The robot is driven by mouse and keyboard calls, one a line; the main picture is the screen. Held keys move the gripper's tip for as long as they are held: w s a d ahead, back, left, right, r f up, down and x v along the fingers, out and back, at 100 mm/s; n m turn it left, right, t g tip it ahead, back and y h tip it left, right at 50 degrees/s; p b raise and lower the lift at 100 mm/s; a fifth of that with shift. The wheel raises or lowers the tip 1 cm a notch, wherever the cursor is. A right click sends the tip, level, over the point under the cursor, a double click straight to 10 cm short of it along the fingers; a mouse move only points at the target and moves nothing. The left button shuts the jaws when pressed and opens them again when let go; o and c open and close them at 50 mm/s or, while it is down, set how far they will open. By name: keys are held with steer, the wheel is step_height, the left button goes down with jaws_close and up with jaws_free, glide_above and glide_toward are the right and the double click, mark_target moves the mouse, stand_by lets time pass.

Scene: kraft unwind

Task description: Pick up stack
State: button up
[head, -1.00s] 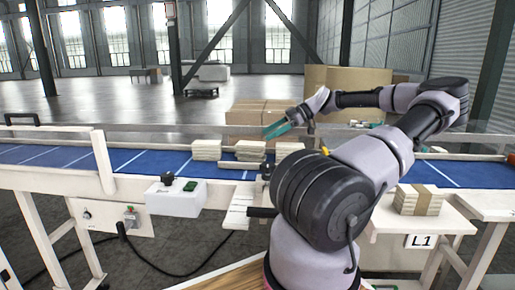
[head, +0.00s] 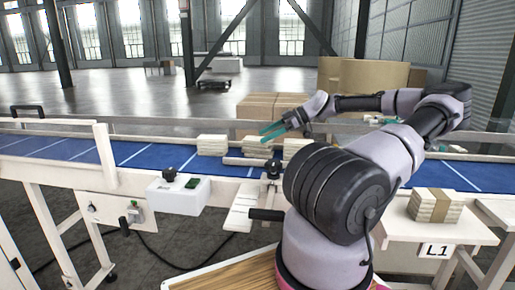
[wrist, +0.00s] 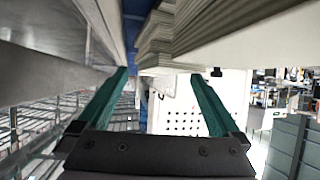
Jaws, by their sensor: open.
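Stacks of flat, pale sheets stand on the blue conveyor belt in the head view: a left stack (head: 212,144), a middle stack (head: 255,147) and a right stack (head: 296,147) partly hidden by my arm. Another stack with a brown band (head: 435,205) sits on the white shelf marked L1. My gripper (head: 264,133) is open, its green fingers pointing left at the middle stack's upper part. In the wrist view, my gripper (wrist: 160,76) is open, and layered sheets (wrist: 158,38) show above and beyond the fingertips. Contact cannot be told.
Brown cardboard boxes (head: 272,106) stand behind the belt. A rail runs along the belt's far side. A white control box (head: 178,194) is fixed at the front edge. The belt (head: 75,150) is bare at the left.

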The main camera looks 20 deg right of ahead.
mark_target(252, 146)
steer(key=shift+x, duration=1.2)
jaws_close()
steer(key=shift+r, duration=0.1)
